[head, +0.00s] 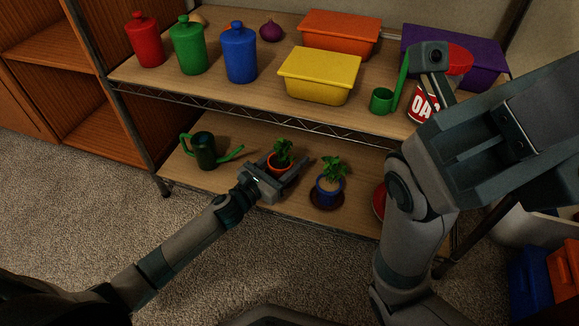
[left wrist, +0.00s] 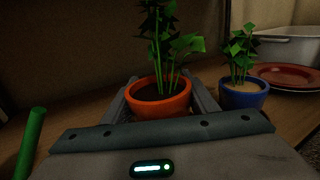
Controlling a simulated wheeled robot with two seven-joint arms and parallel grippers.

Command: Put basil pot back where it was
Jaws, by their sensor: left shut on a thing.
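A leafy green plant in an orange pot (head: 281,164) is between the fingers of my left gripper (head: 283,176), low over the bottom shelf. In the left wrist view the orange pot (left wrist: 158,101) is upright, with a gripper finger along each side. My left gripper is shut on it. I cannot tell whether its base touches the shelf. A second leafy plant in a blue pot (head: 328,192) stands on a dark saucer (head: 326,203) to the right; the blue pot also shows in the left wrist view (left wrist: 243,97). I cannot make out the jaws of my right gripper.
A dark green watering can (head: 205,151) stands left on the bottom shelf (head: 180,177). The upper shelf holds red, green and blue canisters (head: 240,55), a yellow crate (head: 320,80) and an orange crate (head: 340,35). My right arm covers the shelf's right end.

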